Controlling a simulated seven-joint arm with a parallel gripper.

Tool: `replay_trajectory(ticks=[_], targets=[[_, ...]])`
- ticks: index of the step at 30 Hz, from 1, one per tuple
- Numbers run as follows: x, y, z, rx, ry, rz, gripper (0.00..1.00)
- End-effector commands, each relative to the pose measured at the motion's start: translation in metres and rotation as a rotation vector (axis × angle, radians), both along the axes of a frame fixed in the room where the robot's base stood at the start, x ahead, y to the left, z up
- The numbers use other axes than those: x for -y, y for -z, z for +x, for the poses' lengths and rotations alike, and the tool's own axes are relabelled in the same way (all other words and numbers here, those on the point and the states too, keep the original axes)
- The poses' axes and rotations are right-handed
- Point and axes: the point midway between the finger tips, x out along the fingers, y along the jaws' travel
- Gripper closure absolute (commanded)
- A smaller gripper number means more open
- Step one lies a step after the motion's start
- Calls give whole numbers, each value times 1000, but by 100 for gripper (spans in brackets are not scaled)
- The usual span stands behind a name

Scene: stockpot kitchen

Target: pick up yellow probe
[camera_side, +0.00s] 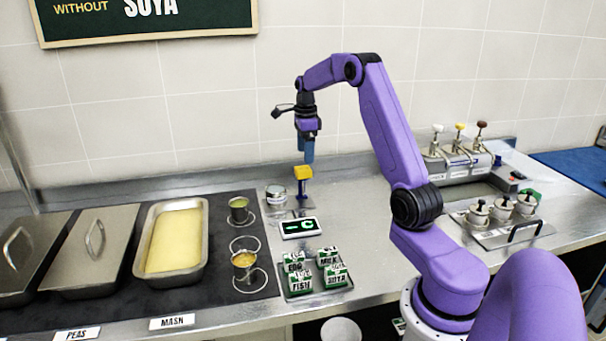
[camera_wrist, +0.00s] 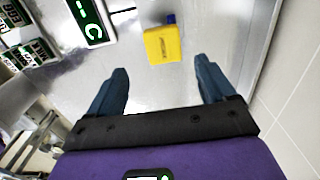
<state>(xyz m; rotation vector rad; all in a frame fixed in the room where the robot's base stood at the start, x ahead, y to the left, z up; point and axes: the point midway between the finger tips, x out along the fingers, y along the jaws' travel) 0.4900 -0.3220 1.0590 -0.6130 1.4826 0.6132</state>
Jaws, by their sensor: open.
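The yellow probe (camera_side: 304,173) stands upright on the steel counter in the side view, with a yellow block-shaped head on a dark blue stem. In the wrist view its yellow head (camera_wrist: 162,44) lies ahead of my fingertips and between their lines, with a bit of blue behind it. My gripper (camera_side: 306,160) points down just above the probe in the side view. In the wrist view my gripper (camera_wrist: 162,76) has its two blue fingers wide apart with nothing between them. I cannot tell the exact gap between the fingers and the head.
A small display (camera_side: 300,228) lies in front of the probe. A metal cup (camera_side: 276,196) stands close at its left. A tray of labelled green-and-white boxes (camera_side: 318,291) is nearer the front. Pans, including one of yellow mash (camera_side: 174,241), fill the left. Counter right of the probe is clear.

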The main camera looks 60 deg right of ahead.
Motion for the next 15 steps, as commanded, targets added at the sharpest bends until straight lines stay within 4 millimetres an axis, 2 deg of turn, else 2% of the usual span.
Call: replay_trajectory(ticks=[1,6,11,15], targets=[[0,11,-1,-4,-1,3,17],[0,33,0,-3,-1,1,17],[0,41,0,0,-1,0,17],[-1,55,4,-2,-1,1,17]])
